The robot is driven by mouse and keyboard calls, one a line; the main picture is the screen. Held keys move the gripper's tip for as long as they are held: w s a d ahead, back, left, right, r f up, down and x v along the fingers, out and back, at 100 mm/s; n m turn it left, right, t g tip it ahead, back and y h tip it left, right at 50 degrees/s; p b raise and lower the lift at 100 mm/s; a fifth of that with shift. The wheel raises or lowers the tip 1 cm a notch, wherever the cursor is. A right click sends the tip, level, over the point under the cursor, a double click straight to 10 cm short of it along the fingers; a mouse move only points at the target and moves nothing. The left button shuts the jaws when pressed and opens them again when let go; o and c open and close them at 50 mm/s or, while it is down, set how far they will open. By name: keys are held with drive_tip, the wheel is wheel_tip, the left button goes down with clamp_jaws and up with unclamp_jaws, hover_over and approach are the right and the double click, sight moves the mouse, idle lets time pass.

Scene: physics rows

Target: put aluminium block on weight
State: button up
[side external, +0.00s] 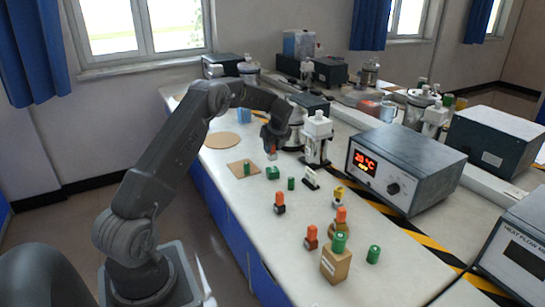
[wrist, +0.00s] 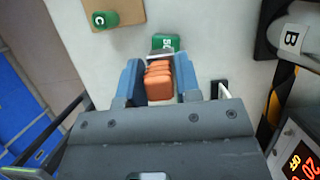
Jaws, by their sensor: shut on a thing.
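My gripper (side external: 272,138) is shut on a block with an orange ribbed grip and a grey metal part, which I take as the aluminium block (side external: 272,155). In the wrist view, its orange grip (wrist: 159,82) is between the blue fingers of my gripper (wrist: 159,80). A pale metal edge shows at its far end. The green weight (side external: 272,172), marked with a number like 50, sits on the bench just below the held block. In the wrist view the green weight (wrist: 165,42) shows just beyond the block. I cannot tell if they touch.
A tan square board (side external: 236,172) with a green cylinder (side external: 246,168) marked C lies to the left. A white bottle apparatus (side external: 318,138) stands close on the right. Several orange-topped blocks and a wooden block (side external: 335,264) stand nearer the camera. A heater box (side external: 408,165) is at right.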

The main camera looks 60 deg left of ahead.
sight(274, 151)
drive_tip(key=shift+f, duration=2)
drive_tip(key=o, duration=0.9)
drive_tip(key=shift+f, duration=0.15)
drive_tip(key=shift+o, duration=0.2)
